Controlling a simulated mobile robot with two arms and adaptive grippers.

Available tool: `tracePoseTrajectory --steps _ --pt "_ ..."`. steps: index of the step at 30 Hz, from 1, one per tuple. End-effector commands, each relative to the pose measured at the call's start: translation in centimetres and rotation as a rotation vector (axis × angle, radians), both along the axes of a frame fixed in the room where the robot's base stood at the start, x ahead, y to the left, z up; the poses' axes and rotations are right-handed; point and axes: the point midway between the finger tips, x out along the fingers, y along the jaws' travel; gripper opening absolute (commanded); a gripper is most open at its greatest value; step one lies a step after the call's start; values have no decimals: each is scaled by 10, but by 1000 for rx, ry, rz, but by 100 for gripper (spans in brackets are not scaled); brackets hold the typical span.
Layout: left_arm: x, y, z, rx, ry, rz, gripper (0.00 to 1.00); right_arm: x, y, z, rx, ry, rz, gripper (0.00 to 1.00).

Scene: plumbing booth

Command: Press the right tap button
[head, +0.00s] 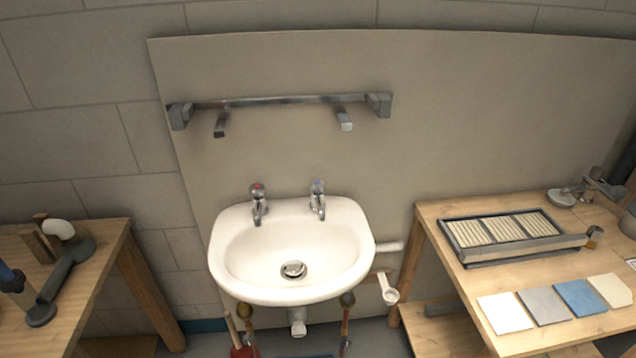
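The right tap (318,205) is chrome and stands on the back right rim of the white sink (226,250). Its button (318,186) on top has a blue mark. The left tap (259,208) is a matching chrome one with a red-marked top (257,189). No water shows from either spout. The basin is empty, with a round drain piece (293,269) in the middle. Neither of my grippers can be made out in the head view, and nothing touches the taps.
A metal rail (280,100) with two short pegs is on the panel (470,120) above the sink. A wooden bench (450,290) with a framed tray (550,243) and flat samples stands right. Another bench (90,290) with pipe parts stands left. Space before the taps is clear.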

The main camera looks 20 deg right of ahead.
Motion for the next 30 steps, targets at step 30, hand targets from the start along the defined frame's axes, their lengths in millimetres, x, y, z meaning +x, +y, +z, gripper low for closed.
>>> tracePoseTrajectory --steps 30 --pt "-1 0 0 0 1 0 42 0 0 0 0 1 0 0"
